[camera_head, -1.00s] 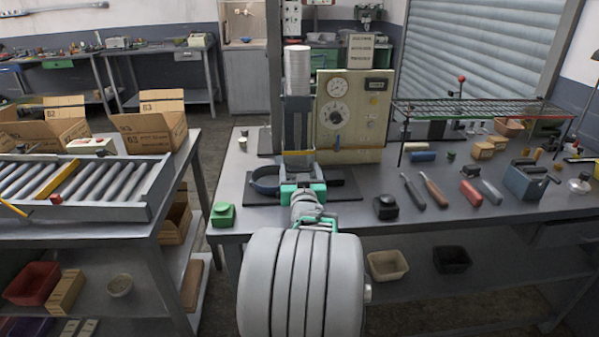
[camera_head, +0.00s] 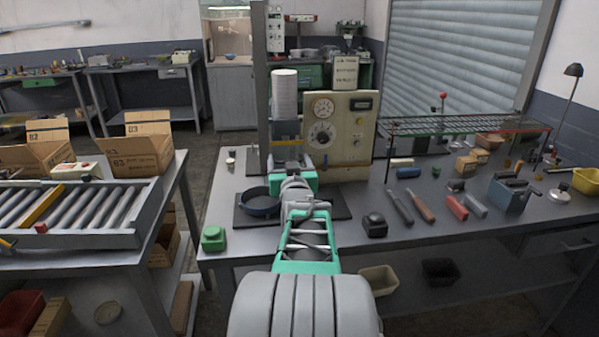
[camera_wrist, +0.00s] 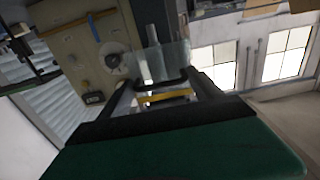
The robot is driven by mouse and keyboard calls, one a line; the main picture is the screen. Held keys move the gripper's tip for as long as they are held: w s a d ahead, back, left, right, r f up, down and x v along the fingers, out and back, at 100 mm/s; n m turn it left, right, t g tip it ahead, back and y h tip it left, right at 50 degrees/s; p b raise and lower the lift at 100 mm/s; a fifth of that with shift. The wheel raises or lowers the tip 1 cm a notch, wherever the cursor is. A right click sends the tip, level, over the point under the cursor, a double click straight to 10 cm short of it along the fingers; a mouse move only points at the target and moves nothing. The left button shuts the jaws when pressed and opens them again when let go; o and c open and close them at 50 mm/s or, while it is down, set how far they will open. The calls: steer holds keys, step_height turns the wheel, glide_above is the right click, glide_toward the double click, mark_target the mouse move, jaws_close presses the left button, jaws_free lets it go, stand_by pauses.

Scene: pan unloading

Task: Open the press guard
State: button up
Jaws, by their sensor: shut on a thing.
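The press (camera_head: 285,92) stands at the back of the bench, with a pale cylinder on top and a cream gauge panel (camera_head: 341,150) beside it. In the wrist view, the clear press guard (camera_wrist: 172,58) shows ahead with a dark handle bar (camera_wrist: 160,85) along its lower part. My gripper (camera_wrist: 163,92) is shut on the guard's handle; a yellow strip shows between the fingers. In the head view my gripper (camera_head: 291,162) is in front of the press, and my arm hides its fingertips. The guard's exact tilt is hard to tell.
Tools and a wire rack (camera_head: 465,124) stand at right. A roller conveyor (camera_head: 95,212) is at left.

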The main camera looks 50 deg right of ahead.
steer(key=o, duration=2)
steer(key=shift+f, duration=0.1)
steer(key=shift+o, duration=0.2)
steer(key=b+v, duration=0.1)
steer(key=v, duration=0.6)
steer(key=shift+s+a, duration=0.3)
